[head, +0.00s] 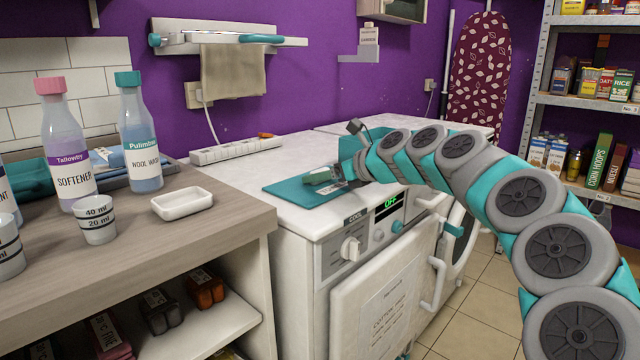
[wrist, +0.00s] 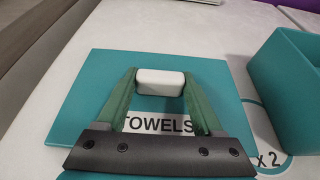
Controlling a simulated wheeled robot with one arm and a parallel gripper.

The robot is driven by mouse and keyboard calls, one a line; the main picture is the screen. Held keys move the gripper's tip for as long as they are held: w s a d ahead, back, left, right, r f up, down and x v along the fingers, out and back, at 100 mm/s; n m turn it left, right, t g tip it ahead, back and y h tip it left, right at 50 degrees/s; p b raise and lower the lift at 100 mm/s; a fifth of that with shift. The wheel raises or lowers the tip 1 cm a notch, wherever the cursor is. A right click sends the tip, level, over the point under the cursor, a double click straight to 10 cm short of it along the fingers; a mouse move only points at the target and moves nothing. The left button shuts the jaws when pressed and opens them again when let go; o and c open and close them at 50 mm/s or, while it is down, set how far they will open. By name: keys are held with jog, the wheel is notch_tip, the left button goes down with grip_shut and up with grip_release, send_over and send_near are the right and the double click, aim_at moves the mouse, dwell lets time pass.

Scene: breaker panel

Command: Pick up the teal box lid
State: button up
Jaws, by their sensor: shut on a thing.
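The teal box lid (head: 290,191) is a flat teal plate on the white top of the washing machine. In the wrist view the lid (wrist: 95,75) carries the printed word "TOWELS" and a white block handle (wrist: 160,78). My gripper (wrist: 160,88) has its two green fingers on either side of the handle, shut on it. In the head view my gripper (head: 322,176) is over the lid and hides part of it. I cannot tell whether the lid rests on the surface or is slightly raised. The open teal box (wrist: 288,85) stands to the right of the lid.
A white power strip (head: 236,149) lies at the back of the machine top. A wooden counter (head: 215,220) at left holds a softener bottle (head: 68,150), a wool wash bottle (head: 139,140) and a white dish (head: 181,203). The machine top in front of the lid is clear.

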aim_at(323, 170)
jog(key=shift+c, duration=1.4)
jog(key=shift+r, duration=1.05)
jog(key=shift+d+r, duration=0.1)
jog(key=shift+r, duration=0.8)
jog(key=w+d+f+p+v, duration=0.1)
jog(key=p+v, duration=0.1)
jog(key=v, duration=1.4)
jog(key=shift+d+r, duration=0.15)
jog(key=shift+d, duration=0.2)
